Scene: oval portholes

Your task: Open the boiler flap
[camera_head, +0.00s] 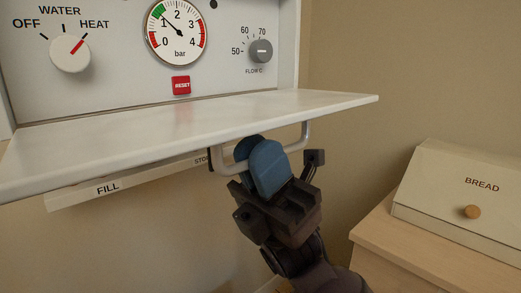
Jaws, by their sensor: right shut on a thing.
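The boiler flap (130,133) is a white panel swung down to roughly level, sticking out toward me below the boiler's control panel (120,60). Its metal bar handle (304,136) hangs from the underside near the front edge. My right gripper (262,165), with blue finger pads, is shut on the handle from below. The pads hide part of the bar. My left gripper is not in view.
The panel above the flap carries a dial knob (70,53), a pressure gauge (177,30), a red reset button (181,85) and a grey flow knob (260,51). A strip marked FILL (107,188) is below. A bread box (460,200) stands on a wooden counter (385,240) at right.

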